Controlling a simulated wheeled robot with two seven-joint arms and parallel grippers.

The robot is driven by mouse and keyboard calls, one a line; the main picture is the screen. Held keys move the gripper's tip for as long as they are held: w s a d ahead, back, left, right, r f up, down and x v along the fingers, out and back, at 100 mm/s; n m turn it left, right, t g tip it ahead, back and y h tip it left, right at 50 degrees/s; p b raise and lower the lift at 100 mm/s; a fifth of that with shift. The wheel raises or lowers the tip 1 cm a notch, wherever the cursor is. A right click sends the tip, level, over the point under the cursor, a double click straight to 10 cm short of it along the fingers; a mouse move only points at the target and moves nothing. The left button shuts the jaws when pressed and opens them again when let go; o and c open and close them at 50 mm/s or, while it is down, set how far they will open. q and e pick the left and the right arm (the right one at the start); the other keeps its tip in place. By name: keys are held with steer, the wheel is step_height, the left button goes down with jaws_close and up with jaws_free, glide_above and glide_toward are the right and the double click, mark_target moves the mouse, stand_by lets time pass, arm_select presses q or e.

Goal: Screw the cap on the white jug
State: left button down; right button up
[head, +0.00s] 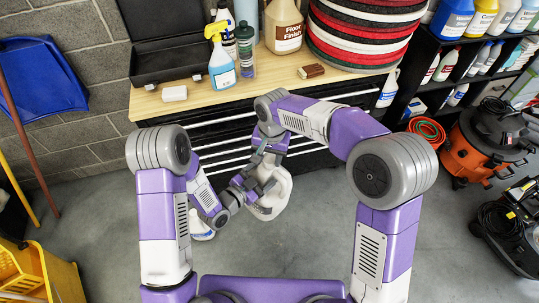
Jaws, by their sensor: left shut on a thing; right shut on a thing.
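The white jug (278,192) hangs tilted in front of the bench drawers, partly hidden behind my grippers. My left gripper (250,186) reaches in from the left and is shut on the jug at its near left side. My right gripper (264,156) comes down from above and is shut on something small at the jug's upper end. That fits the cap, but the cap itself is hidden by the fingers, so I cannot tell how it sits on the neck.
A wooden bench (270,72) behind holds a spray bottle (221,62), an open black case (165,40) and stacked pads (362,30). A white bottle (201,230) stands below my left forearm. An orange vacuum (480,145) is at right, a yellow bucket (45,275) at lower left.

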steer(key=shift+f, duration=0.45)
